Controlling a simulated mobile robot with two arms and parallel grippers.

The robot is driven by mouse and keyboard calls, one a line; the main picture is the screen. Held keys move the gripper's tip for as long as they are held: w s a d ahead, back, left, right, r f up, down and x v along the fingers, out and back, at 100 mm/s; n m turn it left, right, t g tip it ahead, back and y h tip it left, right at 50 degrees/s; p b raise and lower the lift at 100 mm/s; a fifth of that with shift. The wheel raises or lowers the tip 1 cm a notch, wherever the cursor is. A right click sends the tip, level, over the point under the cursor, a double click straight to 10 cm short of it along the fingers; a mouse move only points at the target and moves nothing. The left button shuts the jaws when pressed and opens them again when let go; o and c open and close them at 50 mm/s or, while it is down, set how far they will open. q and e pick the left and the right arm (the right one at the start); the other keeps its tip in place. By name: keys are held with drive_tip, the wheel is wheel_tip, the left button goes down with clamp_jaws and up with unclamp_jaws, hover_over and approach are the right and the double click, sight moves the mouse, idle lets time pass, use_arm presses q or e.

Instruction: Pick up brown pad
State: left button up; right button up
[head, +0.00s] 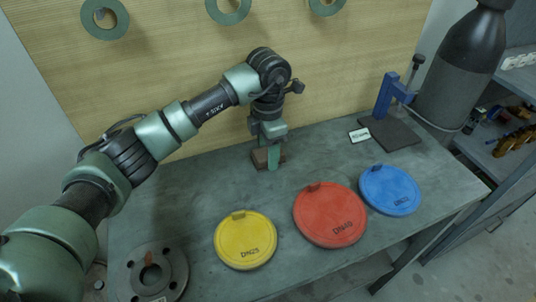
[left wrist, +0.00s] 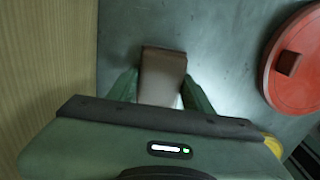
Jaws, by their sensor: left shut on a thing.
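The brown pad (head: 260,158) is a small block at the back of the grey workbench, close to the wooden back panel. My left gripper (head: 273,160) points down and is shut on it. In the left wrist view the brown pad (left wrist: 162,72) sits between the two green fingers of my left gripper (left wrist: 162,88). Its lower part in that view is brightly lit and partly hidden by the gripper body. I cannot tell whether the pad touches the bench. My right gripper is not in view.
Yellow (head: 245,240), red (head: 330,214) and blue (head: 390,190) round lids lie on the workbench (head: 185,215). A metal flange (head: 152,272) lies front left. A blue stand (head: 385,97) on a dark base is at the right. Green rings (head: 105,18) hang on the panel.

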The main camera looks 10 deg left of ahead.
use_arm(q)
drive_tip(key=shift+s+d+r+b, duration=0.15)
drive_tip(key=shift+r+b, duration=0.15)
drive_tip(key=shift+b, duration=0.15)
drive_tip(key=r, duration=0.3)
drive_tip(key=r+b, duration=0.1)
drive_tip(key=r, duration=0.2)
drive_tip(key=shift+s+d+r, duration=0.1)
drive_tip(key=shift+s+r, duration=0.1)
drive_tip(key=s+d+b, duration=0.1)
drive_tip(key=s+d, duration=0.2)
drive_tip(key=s, duration=0.2)
drive_tip(key=s+d+b, duration=0.1)
drive_tip(key=s+d, duration=0.2)
drive_tip(key=s, duration=0.2)
drive_tip(key=s+d+b, duration=0.1)
drive_tip(key=s+d, duration=0.3)
drive_tip(key=s, duration=0.1)
drive_tip(key=shift+d+b, duration=0.1)
drive_tip(key=shift+b, duration=0.25)
drive_tip(key=shift+s+d, duration=0.25)
drive_tip(key=shift+s, duration=0.25)
